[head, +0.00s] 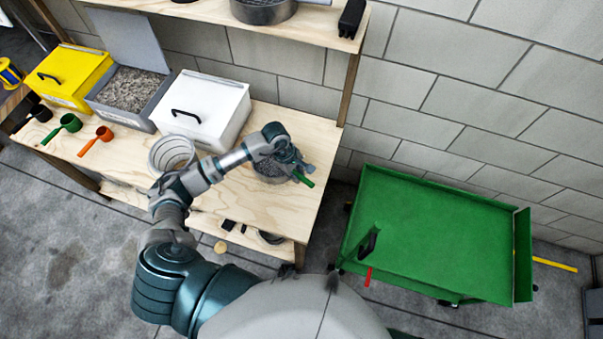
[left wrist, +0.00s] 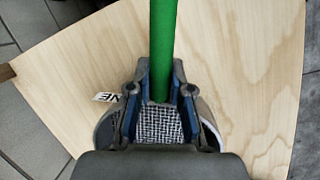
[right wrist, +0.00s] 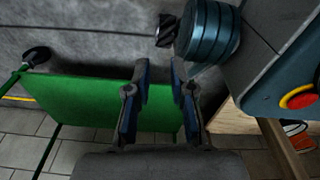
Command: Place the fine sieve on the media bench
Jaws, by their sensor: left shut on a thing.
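The fine sieve is a round metal mesh pan with a green handle (head: 304,180). Its mesh (left wrist: 158,124) and green handle (left wrist: 163,45) show in the left wrist view, with a white label ending in "NE" beside it. My left gripper (head: 290,163) is shut on the handle near the pan. The sieve is over the right end of the wooden media bench (head: 238,182); I cannot tell if it touches the top. The gripper and wrist hide part of the pan. My right gripper (right wrist: 158,95) is open and empty in the right wrist view.
A green cart (head: 440,235) stands to the right.

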